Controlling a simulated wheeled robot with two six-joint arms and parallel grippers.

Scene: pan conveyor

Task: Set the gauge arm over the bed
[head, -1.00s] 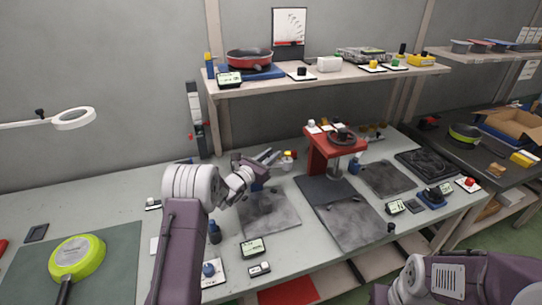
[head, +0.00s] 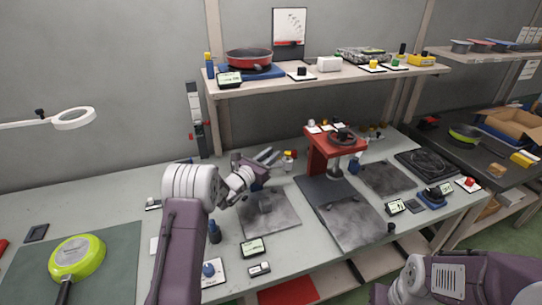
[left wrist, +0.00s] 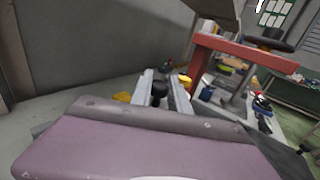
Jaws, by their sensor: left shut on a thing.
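My left gripper (head: 267,156) reaches over the back of the bench, above the far edge of a grey slab (head: 275,219). In the left wrist view its two pale fingers (left wrist: 163,90) are shut on a small black knob (left wrist: 159,89). What the knob belongs to is mostly hidden behind my purple wrist. I cannot tell for certain which part is the gauge arm or which slab is the bed. My right gripper is out of view; only my right arm shows at the lower right.
A red press-like stand (head: 318,152) stands right of my left gripper. A white, red and yellow item (head: 289,158) is close beside the fingers. A green pan (head: 77,257) lies on a mat at left. A shelf (head: 330,76) runs above the back.

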